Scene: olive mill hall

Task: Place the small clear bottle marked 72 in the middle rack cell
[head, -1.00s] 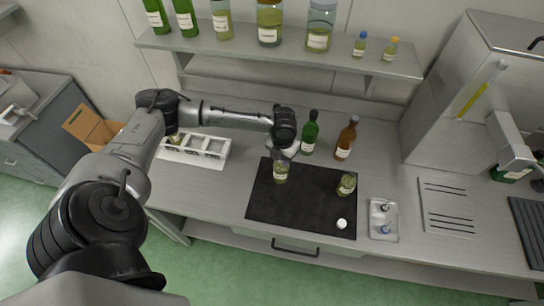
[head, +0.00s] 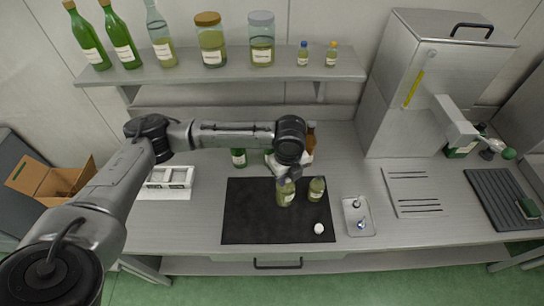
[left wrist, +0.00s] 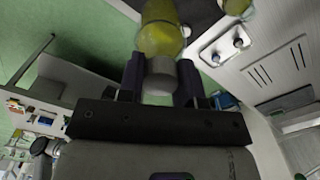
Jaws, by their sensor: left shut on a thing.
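My left gripper (head: 287,176) is shut on the top of a small clear bottle with yellow-green liquid (head: 285,195), over the black mat (head: 245,212). In the left wrist view the bottle (left wrist: 160,38) has its greyish cap between the fingers (left wrist: 160,82). I cannot read its number or tell whether its base touches the mat. A similar small bottle (head: 316,190) stands on the mat just to its right. The white rack (head: 170,190) is at the left of the bench, partly hidden by my left arm. Two cells show; I cannot confirm the middle one. My right gripper is not in view.
A green bottle (head: 239,158) and a brown bottle (head: 310,138) stand behind the mat, the brown one partly hidden. A white round object (head: 318,229) lies on the mat. A metal tray (head: 358,216) is to its right. A shelf (head: 180,72) with bottles runs above.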

